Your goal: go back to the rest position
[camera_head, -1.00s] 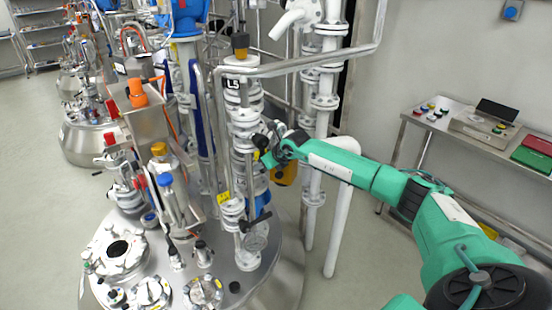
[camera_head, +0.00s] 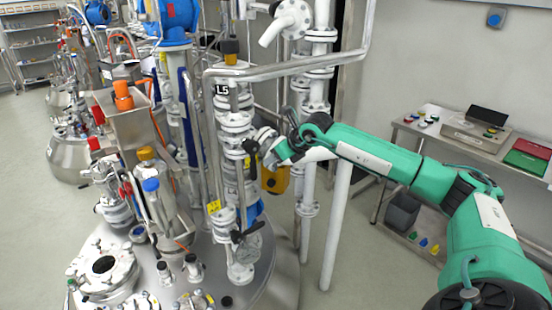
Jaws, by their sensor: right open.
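My right arm comes in from the right in the head view. Its gripper (camera_head: 262,150) is open, beside the white flanged column of pipe marked L5 (camera_head: 234,125) on the reactor. A black valve handle (camera_head: 250,146) shows right at the fingertips; I cannot tell whether they touch it. My left gripper is not in view.
The steel reactor lid (camera_head: 205,262) with several ports and fittings fills the lower left. A bent steel pipe (camera_head: 290,66) runs above the gripper. White vertical pipes (camera_head: 308,180) stand close behind the forearm. A side table (camera_head: 455,135) stands by the wall. Floor is free between.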

